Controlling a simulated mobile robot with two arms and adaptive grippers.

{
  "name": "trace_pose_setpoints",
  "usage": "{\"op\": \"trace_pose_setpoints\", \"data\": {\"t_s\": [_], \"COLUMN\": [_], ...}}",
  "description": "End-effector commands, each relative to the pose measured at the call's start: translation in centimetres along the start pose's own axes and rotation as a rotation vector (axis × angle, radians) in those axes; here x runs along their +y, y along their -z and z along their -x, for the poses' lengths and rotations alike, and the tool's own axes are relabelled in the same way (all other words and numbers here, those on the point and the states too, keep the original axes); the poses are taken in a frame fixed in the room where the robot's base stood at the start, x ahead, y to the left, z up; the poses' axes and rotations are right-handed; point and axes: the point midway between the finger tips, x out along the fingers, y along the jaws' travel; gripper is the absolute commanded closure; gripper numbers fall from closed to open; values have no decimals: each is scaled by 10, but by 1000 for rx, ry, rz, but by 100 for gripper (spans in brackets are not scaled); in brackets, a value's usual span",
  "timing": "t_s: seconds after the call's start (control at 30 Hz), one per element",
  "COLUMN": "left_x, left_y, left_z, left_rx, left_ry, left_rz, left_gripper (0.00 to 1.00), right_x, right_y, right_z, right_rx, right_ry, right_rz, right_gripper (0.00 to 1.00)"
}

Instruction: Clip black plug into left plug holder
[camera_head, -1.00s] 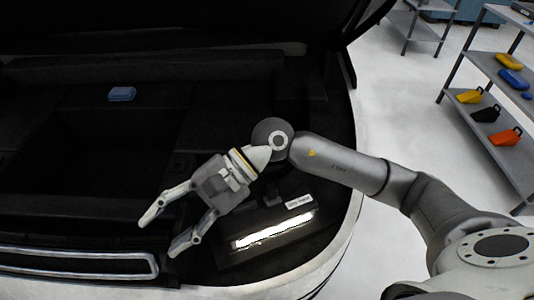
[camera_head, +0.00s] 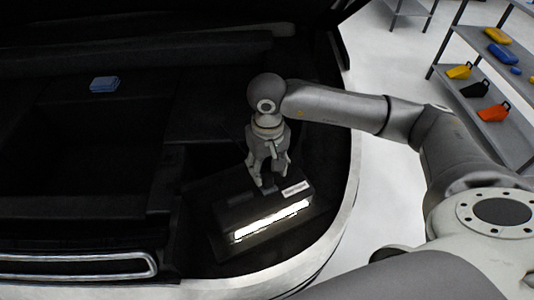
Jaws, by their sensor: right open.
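My right gripper (camera_head: 269,184) points down over a dark box (camera_head: 265,207) in the car's trunk. Its fingers are apart, with the tips at or just above the box's top edge. The box has a small white label (camera_head: 295,189) right of the fingers and a bright strip (camera_head: 272,219) on its front. Small dark parts sit on the box top by the fingertips, but I cannot tell a black plug or a left plug holder from the dark surroundings. My left gripper is not in view.
A blue block (camera_head: 104,84) lies at the back left of the trunk. A deep dark recess is left of the gripper. The trunk's pale rim (camera_head: 349,200) curves round on the right. A grey shelf (camera_head: 500,85) with coloured items stands beyond, at right.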

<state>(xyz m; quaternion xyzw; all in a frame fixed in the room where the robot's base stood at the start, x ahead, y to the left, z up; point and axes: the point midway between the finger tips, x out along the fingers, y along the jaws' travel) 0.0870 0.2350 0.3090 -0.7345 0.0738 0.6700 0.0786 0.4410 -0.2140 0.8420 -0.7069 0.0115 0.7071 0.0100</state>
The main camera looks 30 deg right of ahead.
Motion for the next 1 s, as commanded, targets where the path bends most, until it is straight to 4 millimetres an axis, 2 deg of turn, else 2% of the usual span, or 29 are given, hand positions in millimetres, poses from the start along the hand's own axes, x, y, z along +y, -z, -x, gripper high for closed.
{"op": "trace_pose_setpoints", "data": {"t_s": [0.1,0.3,0.7,1.0], "left_x": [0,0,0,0], "left_y": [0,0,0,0], "left_z": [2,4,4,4], "left_rx": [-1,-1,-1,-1], "left_ry": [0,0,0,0], "left_rz": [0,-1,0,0], "left_gripper": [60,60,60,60], "right_x": [0,-1,-1,-1], "right_y": [-1,0,0,0], "right_z": [-21,-43,-49,-49], "right_rx": [-4,-2,0,0], "right_ry": [0,2,2,2], "right_rz": [-1,0,0,-1], "right_gripper": [52,52,53,92]}}
